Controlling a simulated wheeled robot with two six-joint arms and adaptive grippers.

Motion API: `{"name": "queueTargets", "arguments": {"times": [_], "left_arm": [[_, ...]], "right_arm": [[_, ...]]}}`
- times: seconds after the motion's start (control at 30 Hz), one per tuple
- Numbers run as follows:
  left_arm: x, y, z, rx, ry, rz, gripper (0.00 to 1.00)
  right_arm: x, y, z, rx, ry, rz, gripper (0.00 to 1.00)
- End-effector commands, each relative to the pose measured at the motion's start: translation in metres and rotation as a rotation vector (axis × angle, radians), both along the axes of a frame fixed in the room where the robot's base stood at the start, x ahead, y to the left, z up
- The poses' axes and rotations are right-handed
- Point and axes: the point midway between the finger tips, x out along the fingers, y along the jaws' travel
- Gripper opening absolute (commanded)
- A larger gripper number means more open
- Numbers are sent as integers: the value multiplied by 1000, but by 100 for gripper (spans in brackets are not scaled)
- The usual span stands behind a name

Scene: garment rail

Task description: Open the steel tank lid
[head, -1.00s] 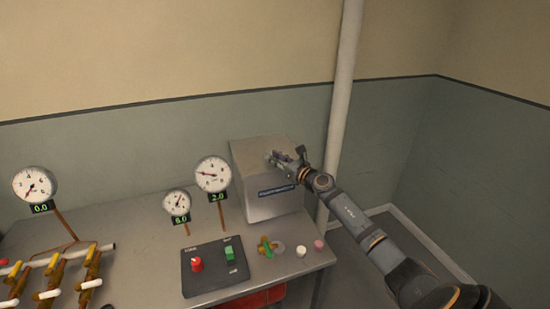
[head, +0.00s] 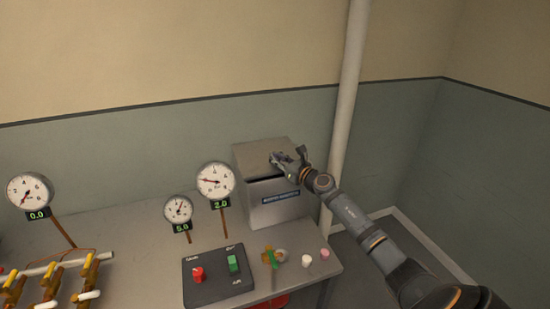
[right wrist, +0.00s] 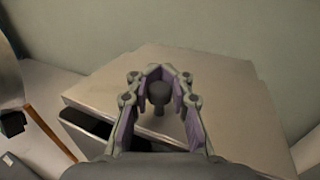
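The steel tank (head: 278,212) is a grey metal box with a dark blue label on its front, at the back right of the bench. Its lid (head: 254,154) is tilted up a little at the front, with a dark gap under its front edge. The lid also shows in the right wrist view (right wrist: 235,95), with a dark round knob (right wrist: 158,93) on it. My right gripper (head: 277,159) is at the knob, its fingers closed in around it; it also shows in the right wrist view (right wrist: 162,75). My left gripper is not in view.
Dial gauges (head: 216,181) stand left of the tank. A control box (head: 217,275) with red and green controls sits at the bench front, beside small coloured items (head: 307,260). A white pipe (head: 348,100) rises right of the tank. Brass valves (head: 50,280) are at the left.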

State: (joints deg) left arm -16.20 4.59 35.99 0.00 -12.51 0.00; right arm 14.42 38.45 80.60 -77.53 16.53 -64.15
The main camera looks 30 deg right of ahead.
Motion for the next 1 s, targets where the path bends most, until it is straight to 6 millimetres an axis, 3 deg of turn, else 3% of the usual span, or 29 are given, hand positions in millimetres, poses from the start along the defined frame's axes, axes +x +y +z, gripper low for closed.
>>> {"name": "queueTargets", "arguments": {"times": [0.03,0.2,0.27,0.4,0.5,0.57,1.0], "left_arm": [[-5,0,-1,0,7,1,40],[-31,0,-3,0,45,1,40],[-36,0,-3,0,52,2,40],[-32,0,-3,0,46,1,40],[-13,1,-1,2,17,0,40],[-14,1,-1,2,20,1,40],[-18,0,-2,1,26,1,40]], "right_arm": [[0,-1,0,-1,0,-3,23],[0,-1,0,-1,-1,-3,44],[0,-1,1,-1,-1,-2,44],[0,-1,1,-1,-2,-2,44],[0,-1,3,-2,-2,-2,44],[1,-1,7,-2,-3,-1,44],[3,-2,86,-5,-3,-2,44]]}}
